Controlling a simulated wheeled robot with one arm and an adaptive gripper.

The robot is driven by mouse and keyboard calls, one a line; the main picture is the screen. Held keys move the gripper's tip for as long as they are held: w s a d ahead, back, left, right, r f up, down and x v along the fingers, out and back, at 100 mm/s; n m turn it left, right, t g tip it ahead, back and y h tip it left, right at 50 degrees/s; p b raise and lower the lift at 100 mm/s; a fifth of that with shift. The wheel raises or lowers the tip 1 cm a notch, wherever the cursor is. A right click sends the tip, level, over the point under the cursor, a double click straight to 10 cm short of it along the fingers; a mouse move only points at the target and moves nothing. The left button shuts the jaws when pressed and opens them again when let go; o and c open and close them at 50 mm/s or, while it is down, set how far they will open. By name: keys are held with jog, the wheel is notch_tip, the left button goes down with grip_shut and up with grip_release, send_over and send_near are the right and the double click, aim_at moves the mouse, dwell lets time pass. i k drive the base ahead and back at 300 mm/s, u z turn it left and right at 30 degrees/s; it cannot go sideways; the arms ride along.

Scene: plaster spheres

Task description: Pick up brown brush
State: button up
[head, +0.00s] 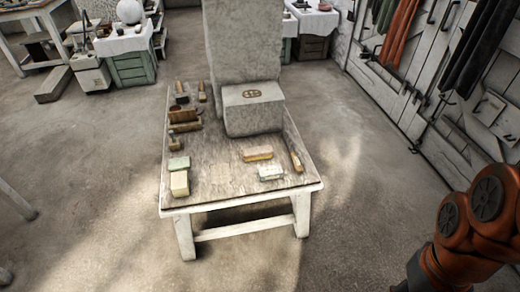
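A worn wooden table (222,184) stands in the middle of the head view with small tools on it. A tan-brown oblong piece (257,154), possibly the brown brush, lies near the middle of the tabletop. Several brown-handled items (185,117) lie along the left side, and a slim brown-handled tool (296,160) lies at the right edge. They are too small to tell for sure which is the brush. My gripper is not in view; only orange links of my arm show at the lower right, well apart from the table.
A large stone block (243,45) and a smaller pale block (253,110) stand at the table's back. A cream block (180,183), a green-topped block (179,163) and a pale block (271,173) lie in front. Floor (350,220) between my arm and the table is clear.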

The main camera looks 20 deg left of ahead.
aim_at(264, 152)
jog(key=k, duration=0.5)
jog(key=u, duration=0.65)
jog(key=i, duration=0.55)
jog(key=u, duration=0.95)
jog(key=i, duration=1.35)
jog(key=u, duration=0.05)
